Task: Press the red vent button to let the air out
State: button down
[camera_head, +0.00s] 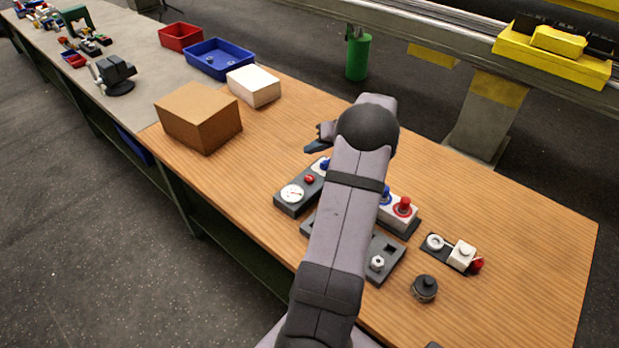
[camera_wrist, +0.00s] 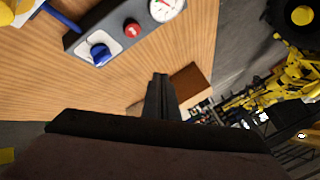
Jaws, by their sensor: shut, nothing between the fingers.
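A dark panel (camera_head: 288,208) lies on the wooden table, partly covered by my arm. It carries a white round gauge (camera_head: 292,194), a small red button (camera_head: 309,179) and a blue knob (camera_head: 324,165). In the wrist view the red button (camera_wrist: 132,28) sits between the blue knob (camera_wrist: 99,52) and the gauge (camera_wrist: 166,8). My gripper (camera_head: 309,148) is shut and empty, above the table on the far side of the panel. Its fingers also show in the wrist view (camera_wrist: 160,80), apart from the button.
A white box with a red mushroom button (camera_head: 403,205) stands right of my arm. Near it are a grey tray (camera_head: 388,265), a small dark plate with white parts (camera_head: 461,254) and a black round part (camera_head: 425,288). A cardboard box (camera_head: 198,115) and white box (camera_head: 254,86) stand left.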

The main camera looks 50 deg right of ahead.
jog(key=b, duration=0.3)
send_over(313, 180)
notch_tip(313, 180, down, 8)
jog(key=shift+w+r, duration=0.1)
jog(key=shift+r, duration=0.1)
jog(key=shift+f+b, duration=0.6)
jog(key=shift+b, duration=0.1)
jog(key=shift+f+b, duration=0.9)
jog(key=shift+b, duration=0.7)
dwell(2.3)
dwell(0.4)
jog(key=shift+r, duration=0.95)
jog(key=shift+r+p, duration=1.1)
jog(key=shift+r, duration=1.4)
